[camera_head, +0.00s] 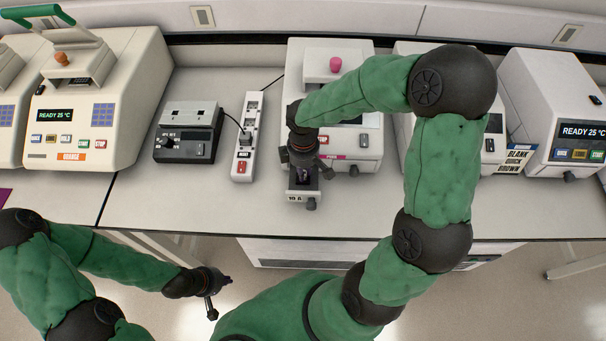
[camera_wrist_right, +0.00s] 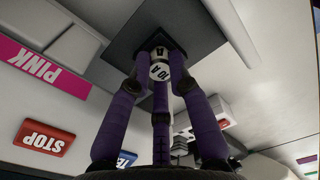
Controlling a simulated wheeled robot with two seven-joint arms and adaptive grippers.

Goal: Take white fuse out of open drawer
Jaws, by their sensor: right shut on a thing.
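The open drawer (camera_head: 296,198) juts from the front of the machine with the pink knob, and its face reads "10 A". My right gripper (camera_head: 303,178) is above the drawer, pointing down and covering most of its inside. In the right wrist view, the purple fingers of this gripper (camera_wrist_right: 160,78) are shut on the white fuse (camera_wrist_right: 160,71), marked "10 A". The fuse is at the dark drawer interior (camera_wrist_right: 195,22); I cannot tell whether it is clear of it. My left gripper (camera_head: 212,292) hangs low in front of the table, away from the drawer; its fingers are too small to read.
The machine with the pink knob (camera_head: 337,52) stands behind the drawer. A white power strip (camera_head: 243,160) and a dark control box (camera_head: 186,148) lie to its left. More cyclers stand at both sides. The table front left of the drawer is clear.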

